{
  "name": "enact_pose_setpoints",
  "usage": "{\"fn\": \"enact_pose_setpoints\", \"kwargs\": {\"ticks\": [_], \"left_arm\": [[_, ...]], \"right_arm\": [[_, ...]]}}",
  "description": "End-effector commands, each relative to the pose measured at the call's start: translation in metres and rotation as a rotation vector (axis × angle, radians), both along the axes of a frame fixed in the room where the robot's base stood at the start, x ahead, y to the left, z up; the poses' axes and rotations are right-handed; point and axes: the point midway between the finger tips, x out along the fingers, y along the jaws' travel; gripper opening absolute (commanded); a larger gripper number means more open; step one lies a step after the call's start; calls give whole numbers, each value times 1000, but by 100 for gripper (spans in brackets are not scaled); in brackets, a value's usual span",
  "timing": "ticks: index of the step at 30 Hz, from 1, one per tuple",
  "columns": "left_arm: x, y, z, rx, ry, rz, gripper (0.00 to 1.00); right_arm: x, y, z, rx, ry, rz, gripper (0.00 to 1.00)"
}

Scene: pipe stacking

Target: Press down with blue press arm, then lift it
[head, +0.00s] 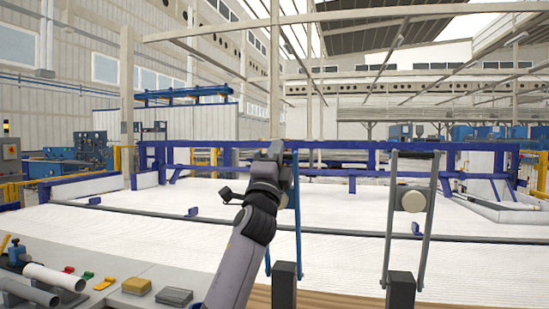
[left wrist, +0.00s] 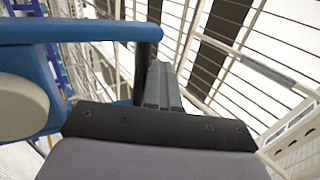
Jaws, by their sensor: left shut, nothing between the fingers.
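The blue press arm (head: 297,215) stands upright on a dark post, partly hidden behind my left arm in the head view. My left gripper (head: 279,150) is raised at its top end, shut and empty. In the left wrist view the press arm's blue bar (left wrist: 60,30) runs across the upper left and ends in a dark part. The shut fingers of my left gripper (left wrist: 160,85) are just below that dark end; I cannot tell whether they touch it. A cream round pad (left wrist: 15,110) shows at the left edge. My right gripper is not in view.
White pipe layers (head: 340,215) lie beyond.

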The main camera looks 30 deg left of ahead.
Motion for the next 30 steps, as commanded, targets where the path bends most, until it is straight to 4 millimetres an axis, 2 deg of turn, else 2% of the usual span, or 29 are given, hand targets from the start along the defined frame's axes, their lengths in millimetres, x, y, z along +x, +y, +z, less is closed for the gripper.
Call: {"fn": "enact_pose_setpoints", "kwargs": {"ticks": [1, 30], "left_arm": [[4, 1, -7, -5, 16, 2, 0], [4, 6, -6, -3, 17, -1, 0]], "right_arm": [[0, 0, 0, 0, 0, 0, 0], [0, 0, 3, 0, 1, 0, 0]]}}
